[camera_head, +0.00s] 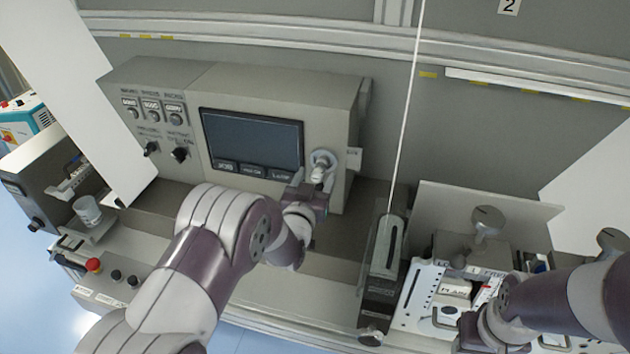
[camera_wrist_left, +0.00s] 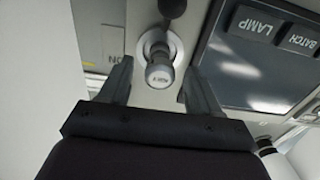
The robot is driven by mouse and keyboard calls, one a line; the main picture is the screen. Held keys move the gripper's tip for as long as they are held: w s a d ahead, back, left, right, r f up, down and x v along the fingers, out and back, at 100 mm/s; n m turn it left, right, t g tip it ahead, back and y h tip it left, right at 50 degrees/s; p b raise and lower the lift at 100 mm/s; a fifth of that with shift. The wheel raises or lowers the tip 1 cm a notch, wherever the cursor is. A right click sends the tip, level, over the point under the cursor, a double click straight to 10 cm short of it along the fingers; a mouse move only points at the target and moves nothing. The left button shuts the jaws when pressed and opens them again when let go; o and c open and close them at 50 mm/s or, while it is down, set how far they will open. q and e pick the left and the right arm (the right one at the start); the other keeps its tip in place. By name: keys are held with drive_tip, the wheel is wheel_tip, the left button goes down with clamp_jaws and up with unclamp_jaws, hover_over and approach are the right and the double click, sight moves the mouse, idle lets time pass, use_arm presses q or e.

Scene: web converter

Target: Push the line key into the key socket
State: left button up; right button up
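In the head view the key (camera_head: 320,172) and socket show small, right of the panel screen. My left gripper (camera_head: 312,190) is at the panel, just below the key. In the left wrist view its two fingers (camera_wrist_left: 158,84) are apart, one on each side of the key, with gaps visible. My right gripper (camera_head: 490,328) is at the lower right; its fingertips are unclear.
The panel's dark screen (camera_head: 253,142) is left of the key. A dark round-ended lever (camera_wrist_left: 172,8) shows beside the socket. A dark upright unit (camera_head: 383,265) and a tray with parts (camera_head: 420,300) stand right. A red button (camera_head: 94,265) is at lower left.

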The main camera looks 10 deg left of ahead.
use_arm(q)
drive_tip(key=shift+s+f, duration=0.1)
drive_tip(key=shift+s, duration=0.2)
drive_tip(key=s+b, duration=0.3)
drive_tip(key=s, duration=0.9)
drive_tip(key=shift+a+b, duration=0.2)
drive_tip(key=shift+b, duration=0.1)
